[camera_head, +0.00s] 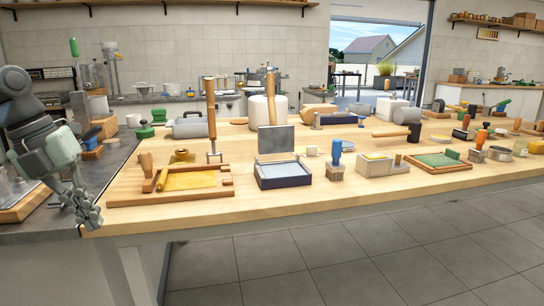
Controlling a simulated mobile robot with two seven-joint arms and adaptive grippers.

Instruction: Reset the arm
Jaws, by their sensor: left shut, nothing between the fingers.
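My left gripper (88,215) hangs at the left of the view, with its fingers pointing down beside the front left corner of the wooden table. Its fingers are together and hold nothing. My left arm comes in from the left edge, bent down over the dark grey worktop. My right gripper and right arm do not show.
The long wooden table (270,209) carries many items. Nearest the gripper are a wooden tray with a yellow sheet (188,181) and an open blue-grey box (283,175). A grey counter (50,232) lies at left. The tiled floor (370,262) in front is clear.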

